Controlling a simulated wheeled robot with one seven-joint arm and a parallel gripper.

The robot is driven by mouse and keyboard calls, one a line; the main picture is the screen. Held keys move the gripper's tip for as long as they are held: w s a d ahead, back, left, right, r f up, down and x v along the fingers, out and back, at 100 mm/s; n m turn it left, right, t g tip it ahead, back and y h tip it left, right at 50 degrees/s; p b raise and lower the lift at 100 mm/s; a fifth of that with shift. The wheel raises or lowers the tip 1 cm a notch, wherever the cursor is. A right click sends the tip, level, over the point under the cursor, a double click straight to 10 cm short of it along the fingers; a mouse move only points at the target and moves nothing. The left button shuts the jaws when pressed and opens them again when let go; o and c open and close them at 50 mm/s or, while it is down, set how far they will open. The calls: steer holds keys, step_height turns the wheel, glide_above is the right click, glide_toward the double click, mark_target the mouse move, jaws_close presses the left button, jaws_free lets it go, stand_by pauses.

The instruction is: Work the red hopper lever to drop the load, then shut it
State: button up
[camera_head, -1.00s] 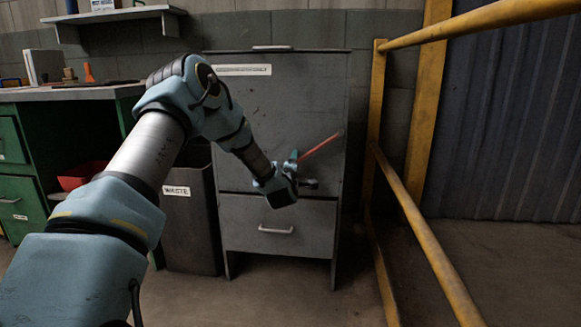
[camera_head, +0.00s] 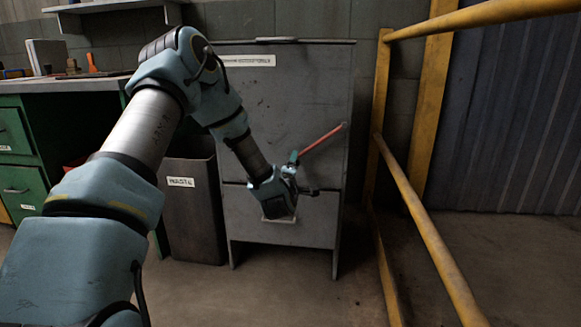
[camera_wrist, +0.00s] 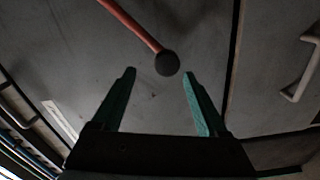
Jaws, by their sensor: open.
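The red lever (camera_head: 322,139) slants on the front of the grey hopper cabinet (camera_head: 290,90), its upper right end at the cabinet's right side. In the wrist view the red lever (camera_wrist: 130,22) ends in a dark round knob (camera_wrist: 167,63). My gripper (camera_head: 302,172) is at the lever's lower left end in the head view. In the wrist view my gripper (camera_wrist: 160,85) is open, its two green fingers apart. The knob shows just beyond the fingertips, between their lines; I cannot tell whether anything touches. My wrist hides part of the cabinet's lower drawer (camera_head: 315,215).
A yellow railing (camera_head: 425,225) stands close on the right. A dark waste bin (camera_head: 190,220) stands left of the cabinet, beside a green workbench (camera_head: 18,185) with small items on top. A shelf (camera_head: 110,6) is on the wall above. The floor before the cabinet is clear.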

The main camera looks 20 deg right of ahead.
steer(key=v, duration=0.2)
steer(key=shift+s+a, duration=0.1)
steer(key=shift+s, duration=0.15)
stand_by(1.6)
